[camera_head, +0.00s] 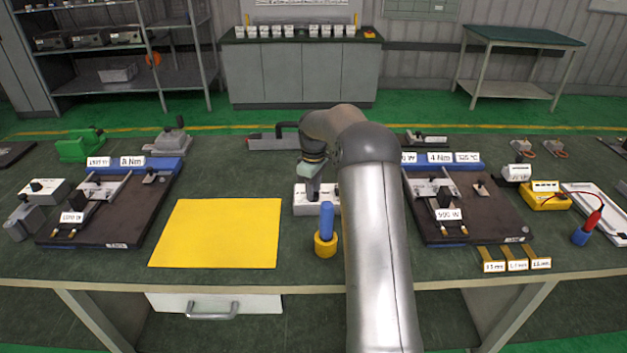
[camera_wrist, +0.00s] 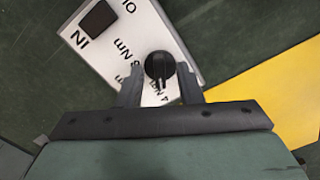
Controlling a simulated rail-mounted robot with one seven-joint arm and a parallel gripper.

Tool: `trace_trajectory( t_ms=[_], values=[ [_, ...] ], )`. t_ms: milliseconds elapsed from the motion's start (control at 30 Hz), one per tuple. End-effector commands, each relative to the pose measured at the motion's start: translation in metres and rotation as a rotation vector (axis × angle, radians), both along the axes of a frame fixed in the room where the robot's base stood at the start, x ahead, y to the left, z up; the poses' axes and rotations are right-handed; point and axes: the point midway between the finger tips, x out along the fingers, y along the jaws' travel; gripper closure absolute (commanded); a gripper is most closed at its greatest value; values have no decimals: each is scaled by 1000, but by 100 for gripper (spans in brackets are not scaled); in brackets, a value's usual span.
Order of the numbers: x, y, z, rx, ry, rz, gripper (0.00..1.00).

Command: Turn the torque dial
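The torque dial (camera_wrist: 158,66) is a round black knob on a white box (camera_wrist: 113,50) with printed labels; "8 Nm" and "4 Nm" are readable beside the knob. In the wrist view my gripper (camera_wrist: 160,76) has its two grey fingers apart, one on each side of the dial. Whether either finger touches the knob is not clear. In the head view the white box (camera_head: 303,209) stands mid-table under my gripper (camera_head: 312,190), and my arm hides part of the box. The dial itself is hidden there.
A black switch (camera_wrist: 99,17) sits on the same box. A yellow mat (camera_head: 215,233) lies to the left, and a blue-handled tool in a yellow holder (camera_head: 325,244) stands in front. Dark fixture boards (camera_head: 120,215) and (camera_head: 465,215) flank the middle.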

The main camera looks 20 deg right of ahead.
Motion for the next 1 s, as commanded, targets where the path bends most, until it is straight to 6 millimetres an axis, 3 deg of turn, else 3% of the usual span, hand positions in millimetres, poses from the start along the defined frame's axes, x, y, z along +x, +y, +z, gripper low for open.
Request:
trace_trajectory(
  t_ms=[167, 700, 1000],
  values=[
    [1, 0, 19, -1, -5, -1, 67],
    [1, 0, 144, -1, -4, 0, 67],
    [0, 0, 173, 0, -1, 1, 67]
  ],
)
